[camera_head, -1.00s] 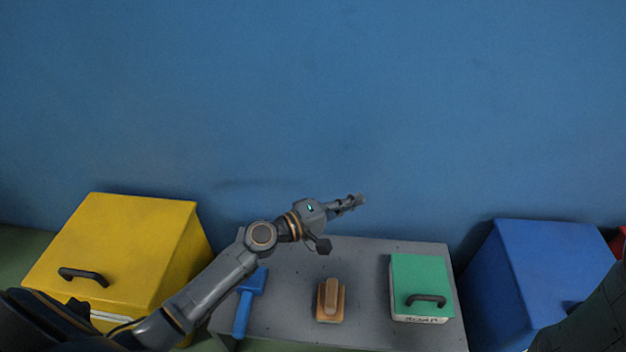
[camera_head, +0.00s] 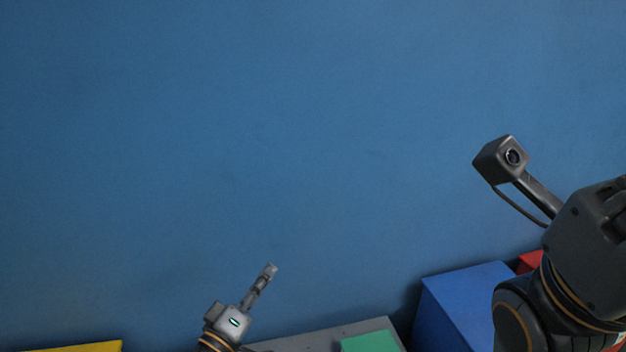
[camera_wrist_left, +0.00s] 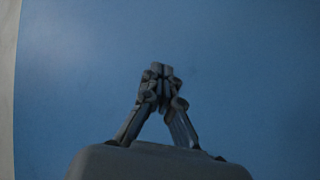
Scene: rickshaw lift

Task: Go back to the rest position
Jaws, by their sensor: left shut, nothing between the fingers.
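My left gripper (camera_head: 268,270) shows at the bottom of the head view, pointing up and to the right in front of the blue wall. In the left wrist view its fingers (camera_wrist_left: 161,70) are shut together with nothing between them. My right arm's wrist and its camera (camera_head: 512,157) stand large at the right of the head view. The right gripper's fingers cannot be made out.
A grey table (camera_head: 325,340) and a green box (camera_head: 370,342) show at the bottom edge. A blue bin (camera_head: 462,300) stands right of them, with a red thing (camera_head: 529,262) beyond. A yellow bin (camera_head: 95,347) barely shows. The blue wall (camera_head: 250,120) fills the rest.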

